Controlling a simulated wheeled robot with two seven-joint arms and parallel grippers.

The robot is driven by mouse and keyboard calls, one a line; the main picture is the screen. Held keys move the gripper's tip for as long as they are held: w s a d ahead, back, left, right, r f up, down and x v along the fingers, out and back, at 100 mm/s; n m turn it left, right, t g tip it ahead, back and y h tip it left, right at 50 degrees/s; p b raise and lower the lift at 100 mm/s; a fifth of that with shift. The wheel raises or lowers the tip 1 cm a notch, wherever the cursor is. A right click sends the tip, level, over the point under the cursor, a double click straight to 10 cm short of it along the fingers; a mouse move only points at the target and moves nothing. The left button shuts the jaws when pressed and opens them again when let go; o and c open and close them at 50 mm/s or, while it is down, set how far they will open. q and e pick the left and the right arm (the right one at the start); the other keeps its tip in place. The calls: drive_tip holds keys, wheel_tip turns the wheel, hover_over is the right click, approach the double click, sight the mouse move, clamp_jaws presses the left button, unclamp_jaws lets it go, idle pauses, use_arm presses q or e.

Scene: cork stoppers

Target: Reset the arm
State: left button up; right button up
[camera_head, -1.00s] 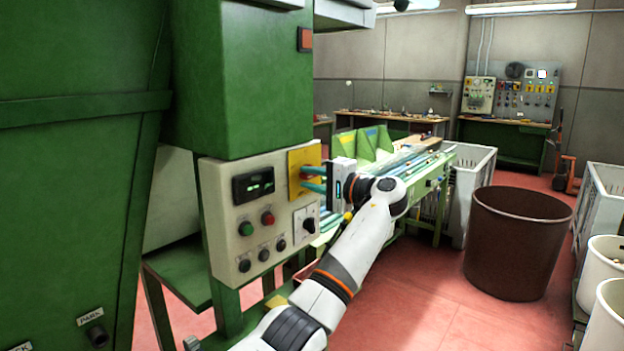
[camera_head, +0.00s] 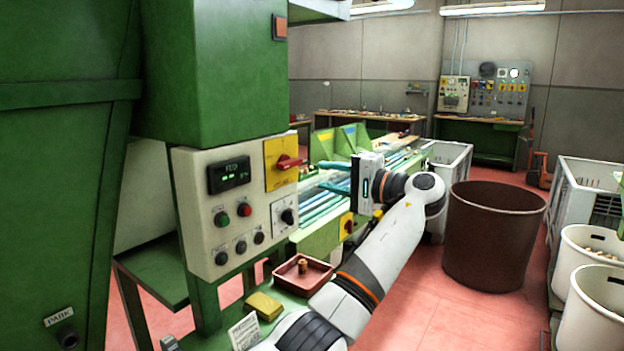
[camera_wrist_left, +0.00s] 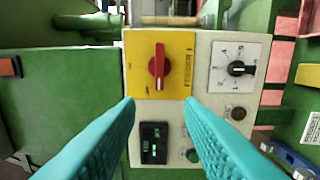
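My left gripper (camera_head: 323,177) is open and empty, in front of and to the right of the control panel (camera_head: 205,200). A gap separates its teal fingers from the red rotary switch (camera_head: 290,162) on its yellow plate. In the left wrist view the two fingers (camera_wrist_left: 159,103) stand wide apart. The red handle (camera_wrist_left: 159,67) shows upright in the picture beyond and between the fingertips, with nothing held. My left arm (camera_head: 385,250) reaches up from the bottom of the head view. My right gripper is not in view.
The panel also has a dark display (camera_head: 229,174), push buttons and a black selector knob (camera_head: 288,216). A red tray (camera_head: 318,278) with a cork and a yellow block (camera_head: 263,306) lie below. A conveyor table, brown bin (camera_head: 493,240) and white tubs stand to the right.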

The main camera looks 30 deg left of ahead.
use_arm(q)
drive_tip(key=shift+d, duration=0.5)
drive_tip(key=shift+f, duration=0.1)
